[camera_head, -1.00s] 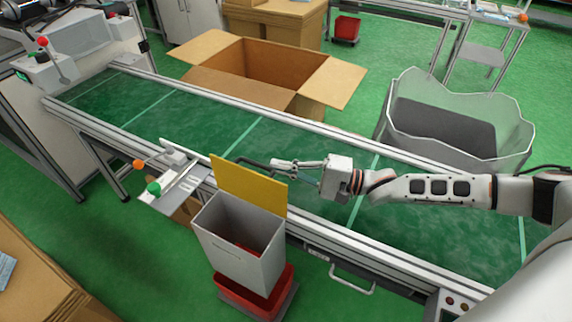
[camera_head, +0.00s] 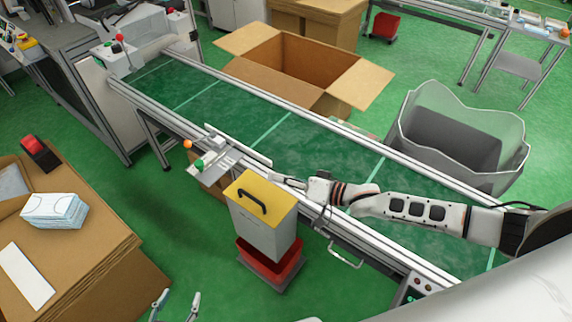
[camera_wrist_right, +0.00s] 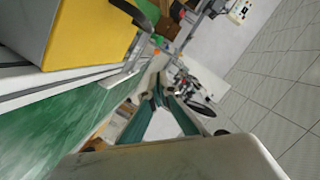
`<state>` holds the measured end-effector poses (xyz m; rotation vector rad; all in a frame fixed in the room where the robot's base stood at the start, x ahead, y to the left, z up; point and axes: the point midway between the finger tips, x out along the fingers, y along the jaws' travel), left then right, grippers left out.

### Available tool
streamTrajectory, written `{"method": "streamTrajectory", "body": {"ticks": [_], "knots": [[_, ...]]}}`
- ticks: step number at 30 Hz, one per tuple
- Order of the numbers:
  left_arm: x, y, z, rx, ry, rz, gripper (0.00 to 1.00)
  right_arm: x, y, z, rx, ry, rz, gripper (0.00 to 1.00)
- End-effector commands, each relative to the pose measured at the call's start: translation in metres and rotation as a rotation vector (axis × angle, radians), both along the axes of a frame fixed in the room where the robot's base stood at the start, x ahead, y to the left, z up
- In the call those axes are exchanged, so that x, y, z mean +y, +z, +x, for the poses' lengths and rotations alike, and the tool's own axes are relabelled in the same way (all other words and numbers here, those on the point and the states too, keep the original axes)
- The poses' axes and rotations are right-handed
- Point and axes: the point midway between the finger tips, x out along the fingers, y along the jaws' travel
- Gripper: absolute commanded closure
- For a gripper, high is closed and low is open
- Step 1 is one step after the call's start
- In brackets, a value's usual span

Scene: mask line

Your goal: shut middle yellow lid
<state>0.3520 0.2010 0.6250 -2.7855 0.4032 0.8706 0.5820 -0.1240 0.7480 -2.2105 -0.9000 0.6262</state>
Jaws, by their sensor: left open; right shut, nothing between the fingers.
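The yellow lid (camera_head: 257,194) with a black handle lies flat over the top of the grey bin (camera_head: 262,230) in the head view. No opening shows between lid and bin. The lid also shows at the upper left of the right wrist view (camera_wrist_right: 95,38). My right gripper (camera_head: 283,182) is shut and empty just beyond the bin's right rear edge, over the conveyor's near side. Its fingers show in the right wrist view (camera_wrist_right: 158,98); I cannot tell whether they touch the lid. My left gripper (camera_head: 176,305) is open and empty at the bottom edge, far from the bin.
The bin stands in a red base (camera_head: 268,262) on the floor. The conveyor (camera_head: 330,158) runs behind it, with a small metal bracket (camera_head: 215,158) to the left. A cardboard stack with white masks (camera_head: 55,210) stands at left. An open carton (camera_head: 300,60) is behind the belt.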

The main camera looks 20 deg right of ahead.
Motion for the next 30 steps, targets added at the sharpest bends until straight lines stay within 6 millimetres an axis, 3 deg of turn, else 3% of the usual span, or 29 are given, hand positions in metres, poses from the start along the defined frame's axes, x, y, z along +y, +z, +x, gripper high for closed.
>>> {"method": "streamTrajectory", "body": {"ticks": [3, 9, 13, 30], "knots": [[0.000, 0.023, 0.006, -0.016, 0.000, 0.000, 0.51, 0.012, 0.000, -0.009, -0.065, -0.001, -0.083, 1.00], [0.000, 0.041, 0.010, -0.029, 0.000, 0.000, 0.51, 0.027, -0.014, -0.021, -0.176, -0.002, -0.227, 1.00], [0.000, 0.046, 0.011, -0.031, -0.001, 0.001, 0.51, 0.033, -0.023, -0.026, -0.231, -0.001, -0.296, 1.00], [0.001, 0.049, 0.011, -0.031, 0.000, 0.004, 0.51, 0.048, -0.045, -0.037, -0.229, 0.000, -0.291, 1.00]]}}
